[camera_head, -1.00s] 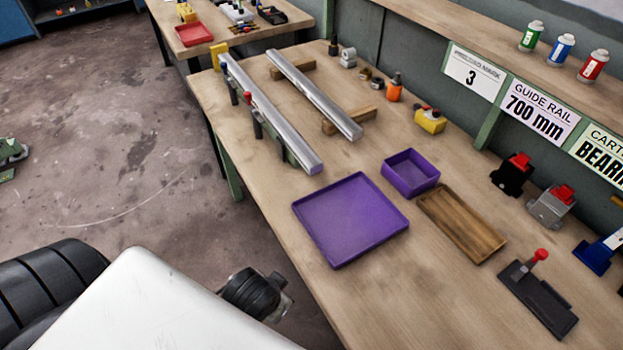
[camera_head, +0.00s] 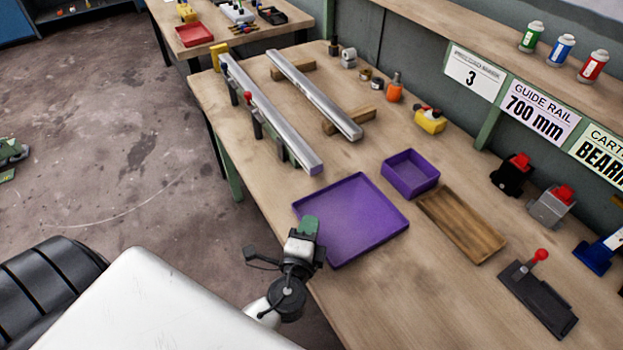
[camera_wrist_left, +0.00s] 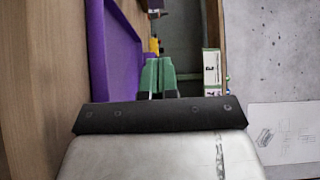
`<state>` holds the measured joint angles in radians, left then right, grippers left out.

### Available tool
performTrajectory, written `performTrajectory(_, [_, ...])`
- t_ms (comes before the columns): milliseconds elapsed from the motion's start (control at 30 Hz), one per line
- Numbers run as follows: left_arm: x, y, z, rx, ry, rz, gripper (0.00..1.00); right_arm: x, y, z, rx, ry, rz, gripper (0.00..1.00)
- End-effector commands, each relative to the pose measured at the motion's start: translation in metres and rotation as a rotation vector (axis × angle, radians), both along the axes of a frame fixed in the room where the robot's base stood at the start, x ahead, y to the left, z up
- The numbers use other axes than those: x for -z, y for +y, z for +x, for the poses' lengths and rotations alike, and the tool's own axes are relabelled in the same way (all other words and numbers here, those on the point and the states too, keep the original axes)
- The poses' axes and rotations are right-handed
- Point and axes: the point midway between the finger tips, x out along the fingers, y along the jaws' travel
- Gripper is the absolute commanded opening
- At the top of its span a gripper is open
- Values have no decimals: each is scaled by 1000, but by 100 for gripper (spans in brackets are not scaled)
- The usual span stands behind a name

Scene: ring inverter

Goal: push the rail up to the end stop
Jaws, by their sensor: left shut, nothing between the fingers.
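One silver rail (camera_head: 270,115) with a purple near end lies along the bench's left edge, in a row of dark clamps with a red knob. A yellow block (camera_head: 217,54), seemingly the end stop, stands at its far end; I cannot tell if they touch. A second silver rail (camera_head: 315,95) lies on two wooden blocks to the right. My left gripper (camera_head: 308,226) has green fingers, is shut and empty, and is over the near-left edge of the purple tray, well short of the rail's near end. Its fingers also show in the left wrist view (camera_wrist_left: 158,76). My right gripper is not in view.
The flat purple tray (camera_head: 375,235) lies in front of the rails; it also shows in the left wrist view (camera_wrist_left: 118,50). A purple box (camera_head: 410,175), a wooden tray (camera_head: 450,222) and a yellow-and-red item (camera_head: 430,121) are to the right.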

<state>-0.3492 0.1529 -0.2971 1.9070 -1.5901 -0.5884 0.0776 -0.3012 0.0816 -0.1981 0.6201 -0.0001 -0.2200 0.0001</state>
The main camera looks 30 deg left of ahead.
Motion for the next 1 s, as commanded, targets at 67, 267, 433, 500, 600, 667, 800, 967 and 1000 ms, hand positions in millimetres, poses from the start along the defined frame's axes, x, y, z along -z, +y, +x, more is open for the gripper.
performTrajectory(67, [-2,0,7,8,-3,13,0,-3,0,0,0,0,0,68])
performTrajectory(267, [-4,9,39,6,-4,11,0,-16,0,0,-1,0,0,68])
performTrajectory(433, [-5,19,76,4,-4,11,0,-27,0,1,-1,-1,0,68])
performTrajectory(500, [-4,22,90,5,-3,11,0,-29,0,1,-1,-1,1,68])
performTrajectory(600, [-4,33,102,3,-2,13,0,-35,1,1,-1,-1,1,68])
performTrajectory(667, [-3,41,106,4,-1,13,0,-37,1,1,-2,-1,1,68])
performTrajectory(800, [-2,53,114,5,-1,11,0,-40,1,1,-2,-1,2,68])
performTrajectory(967, [0,59,116,4,-1,8,0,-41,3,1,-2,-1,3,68])
performTrajectory(1000, [0,59,116,4,-1,8,0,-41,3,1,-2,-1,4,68])
